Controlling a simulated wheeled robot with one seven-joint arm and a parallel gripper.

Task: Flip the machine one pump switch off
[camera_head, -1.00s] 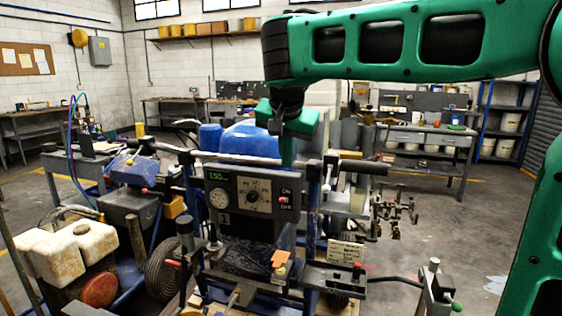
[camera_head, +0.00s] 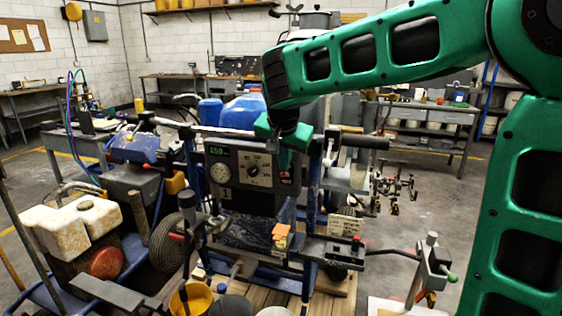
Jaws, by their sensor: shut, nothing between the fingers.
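Machine one's dark control panel (camera_head: 238,192) faces me, marked with a 1. It has a green-lit display (camera_head: 218,151), a round white gauge (camera_head: 220,173) and a dial (camera_head: 256,170). My green gripper (camera_head: 286,165) is shut and empty, pointing down at the panel's right part, where the pump switch sits. The fingers cover most of the switch and its ON/OFF labels. A little red shows just below the fingertips. I cannot tell whether the fingers touch the switch or which way it is set.
A black-gripped handlebar (camera_head: 362,142) sticks out right of the panel. A blue tank (camera_head: 242,111) stands behind it. A second machine with a white, worn tank (camera_head: 70,228) stands at left. A yellow bucket (camera_head: 190,299) is in front.

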